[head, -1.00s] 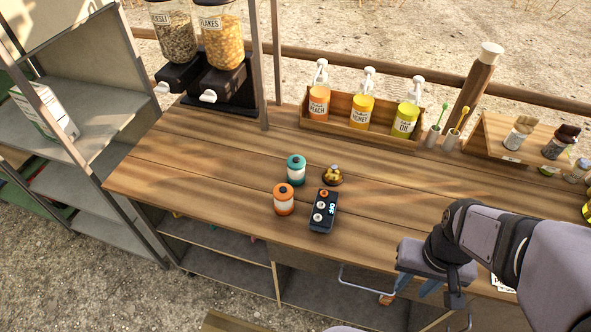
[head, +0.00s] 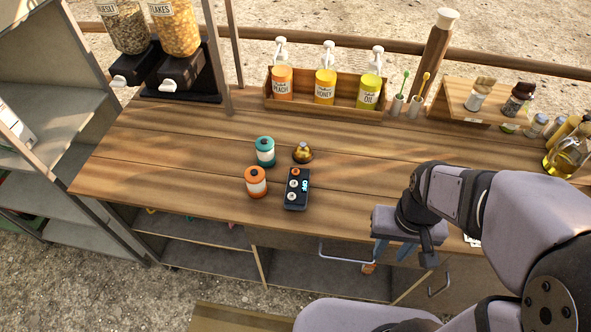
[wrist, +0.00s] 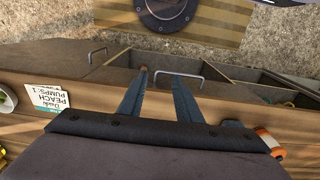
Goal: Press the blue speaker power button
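A small dark blue box (head: 297,188) lies on the wooden counter (head: 180,150) in the head view. The box is not visible in the wrist view.
A teal can (head: 265,152), an orange can (head: 256,182) and a small brass dome (head: 302,153) stand close to the box. A pump-bottle rack (head: 345,102) is behind. The counter between box and gripper is clear.

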